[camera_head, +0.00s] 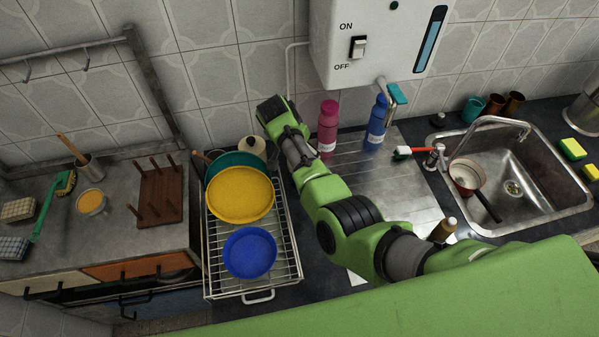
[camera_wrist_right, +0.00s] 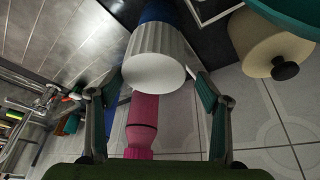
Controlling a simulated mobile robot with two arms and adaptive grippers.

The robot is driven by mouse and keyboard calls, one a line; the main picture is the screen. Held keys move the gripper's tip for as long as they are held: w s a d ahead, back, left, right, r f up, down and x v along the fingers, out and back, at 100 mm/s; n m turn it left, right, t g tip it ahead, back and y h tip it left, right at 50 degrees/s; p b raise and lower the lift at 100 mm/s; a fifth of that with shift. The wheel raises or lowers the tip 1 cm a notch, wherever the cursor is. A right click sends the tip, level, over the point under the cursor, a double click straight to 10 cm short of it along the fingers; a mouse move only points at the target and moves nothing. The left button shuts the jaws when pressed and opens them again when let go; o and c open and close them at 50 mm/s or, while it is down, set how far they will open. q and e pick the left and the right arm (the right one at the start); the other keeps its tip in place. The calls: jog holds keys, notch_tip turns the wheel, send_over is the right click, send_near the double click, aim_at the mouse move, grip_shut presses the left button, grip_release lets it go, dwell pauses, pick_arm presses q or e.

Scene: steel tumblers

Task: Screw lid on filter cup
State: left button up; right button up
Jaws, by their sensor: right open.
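In the right wrist view a white ribbed lid (camera_wrist_right: 157,58) sits over a blue cup body (camera_wrist_right: 160,12), of which only a small part shows. The lid's smooth end faces my camera. I cannot tell whether its thread is engaged. My right gripper (camera_wrist_right: 156,92) is open, with one finger on either side of the lid and small gaps showing. In the head view my right arm reaches up and left past the dish rack; its fingers, the lid and the cup are hidden there. My left gripper is not in view.
A cream jar with a black knob (camera_wrist_right: 269,45) is close by. The dish rack (camera_head: 285,240) holds a yellow plate (camera_head: 239,194) and a blue bowl (camera_head: 250,252). The sink (camera_head: 545,185) is at right.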

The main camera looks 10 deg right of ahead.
jog(key=shift+s+a+n+p, duration=0.4)
jog(key=shift+a+n+p, duration=0.2)
jog(key=shift+p, duration=0.45)
jog(key=shift+f+n+y+b, duration=0.2)
jog(key=shift+n+y+b, duration=0.15)
jog(key=shift+n, duration=0.25)
jog(key=shift+n+t+y, duration=0.25)
jog(key=shift+n+t, duration=0.05)
jog(key=shift+n, duration=0.2)
jog(key=shift+n+y, duration=0.3)
jog(key=shift+n, duration=0.6)
jog(key=shift+w+n, duration=0.1)
jog(key=shift+n, duration=0.2)
